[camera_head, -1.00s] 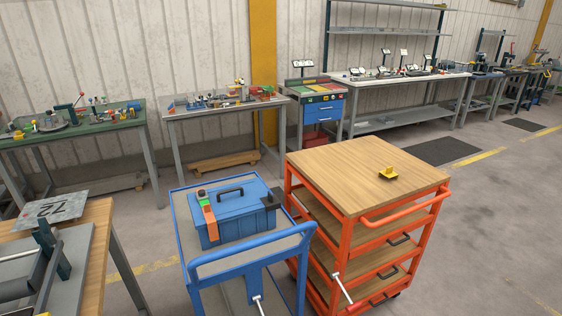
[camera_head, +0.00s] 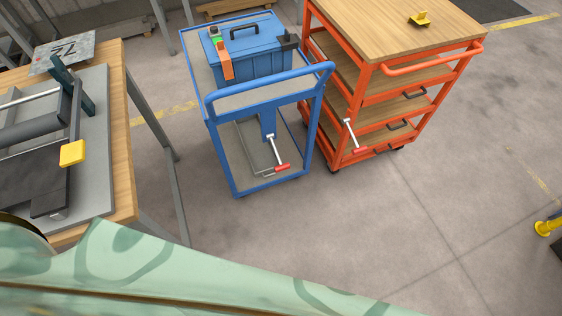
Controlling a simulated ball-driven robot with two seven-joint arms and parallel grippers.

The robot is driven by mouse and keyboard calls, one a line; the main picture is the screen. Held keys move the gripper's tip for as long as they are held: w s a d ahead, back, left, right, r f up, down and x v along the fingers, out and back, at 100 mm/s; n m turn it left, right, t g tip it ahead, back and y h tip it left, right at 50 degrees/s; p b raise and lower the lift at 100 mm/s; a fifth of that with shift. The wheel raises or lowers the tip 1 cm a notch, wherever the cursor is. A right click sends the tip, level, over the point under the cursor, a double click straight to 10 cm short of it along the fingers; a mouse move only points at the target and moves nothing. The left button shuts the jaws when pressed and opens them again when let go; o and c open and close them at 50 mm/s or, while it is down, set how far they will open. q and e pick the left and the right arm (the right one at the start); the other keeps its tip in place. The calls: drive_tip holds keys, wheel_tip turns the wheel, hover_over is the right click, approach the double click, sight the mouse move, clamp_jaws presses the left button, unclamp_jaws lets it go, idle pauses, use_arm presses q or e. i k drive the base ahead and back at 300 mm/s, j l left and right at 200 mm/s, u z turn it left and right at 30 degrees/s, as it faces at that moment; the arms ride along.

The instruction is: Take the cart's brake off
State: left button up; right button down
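A blue cart (camera_head: 252,100) stands near the middle, with a blue toolbox on its top. A lever with a white shaft and a red grip (camera_head: 277,155) hangs at its near side, below the push handle. An orange cart (camera_head: 368,70) with wooden shelves stands just to its right. It has a similar red-gripped lever (camera_head: 352,138) at its lower left side. Both levers slant down to the right. I cannot tell from the view which lever position is brake on. Neither of my grippers shows.
A green, patterned surface fills the lower left edge. The floor in front of both carts is clear. A yellow post foot (camera_head: 547,226) shows at the right edge.

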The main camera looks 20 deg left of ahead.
sight(282, 167)
drive_tip(key=i+l+u, duration=0.1)
drive_tip(key=l+u, duration=0.25)
drive_tip(key=l, duration=0.25)
drive_tip(key=l+u, duration=0.35)
drive_tip(key=l, duration=0.25)
